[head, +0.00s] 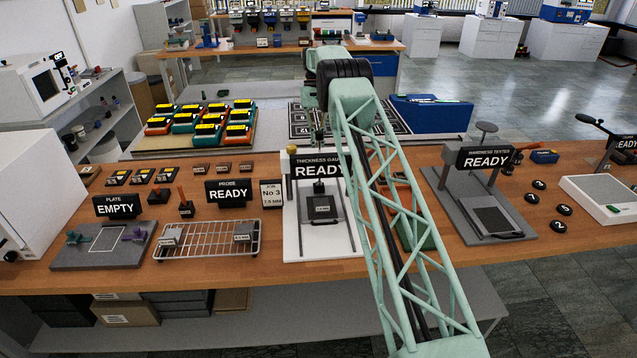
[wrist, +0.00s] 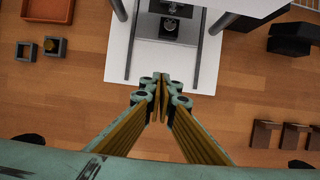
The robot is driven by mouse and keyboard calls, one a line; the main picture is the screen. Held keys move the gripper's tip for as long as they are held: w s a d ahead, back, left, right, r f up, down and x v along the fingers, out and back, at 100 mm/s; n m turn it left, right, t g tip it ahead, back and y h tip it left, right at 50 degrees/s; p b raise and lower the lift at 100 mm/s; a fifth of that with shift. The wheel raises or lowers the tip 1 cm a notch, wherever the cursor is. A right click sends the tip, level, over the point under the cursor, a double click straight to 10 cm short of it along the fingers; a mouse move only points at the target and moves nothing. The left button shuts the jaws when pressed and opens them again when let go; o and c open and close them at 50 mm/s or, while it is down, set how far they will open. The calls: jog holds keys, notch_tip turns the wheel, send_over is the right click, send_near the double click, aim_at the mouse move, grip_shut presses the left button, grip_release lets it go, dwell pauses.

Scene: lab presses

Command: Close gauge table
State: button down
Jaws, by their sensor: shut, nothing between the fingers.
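The thickness gauge (head: 293,235) is a white base with two dark side rails and a sign reading READY. Its dark gauge table (head: 341,213) lies between the rails toward the near side in the head view, with a small grey labelled block (head: 320,208) on it. My gripper (head: 318,137) hangs behind the gauge sign in the head view, partly hidden by the sign. In the wrist view my gripper (wrist: 160,84) points down, shut and empty, over one end of the white base (wrist: 191,75). A grey plate with a dark part (wrist: 168,26) shows farther up between the rails.
A wire rack (head: 205,240) and a probe sign (head: 228,191) stand left of the gauge. A hardness tester (head: 460,205) stands to the right. Small brown blocks (wrist: 265,134) lie beside the gauge in the wrist view. Bare wood surrounds the gripper's end of the base.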

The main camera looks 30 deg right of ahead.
jog(key=shift+a+f+b, duration=0.2)
jog(key=shift+b, duration=0.5)
jog(key=shift+r+g, duration=0.2)
jog(key=shift+g, duration=0.1)
jog(key=shift+s+a+f, duration=0.1)
jog(key=shift+f, duration=0.3)
jog(key=shift+b+x, duration=1.15)
jog(key=shift+x, duration=3.65)
jog(key=shift+s+a+r, duration=0.2)
jog(key=shift+s+a, duration=0.15)
jog(key=shift+s, duration=0.05)
jog(key=shift+s+a, duration=0.3)
jog(key=shift+s, duration=0.35)
jog(key=shift+s+a, duration=0.35)
jog(key=shift+s, duration=0.3)
jog(key=shift+s, duration=0.15)
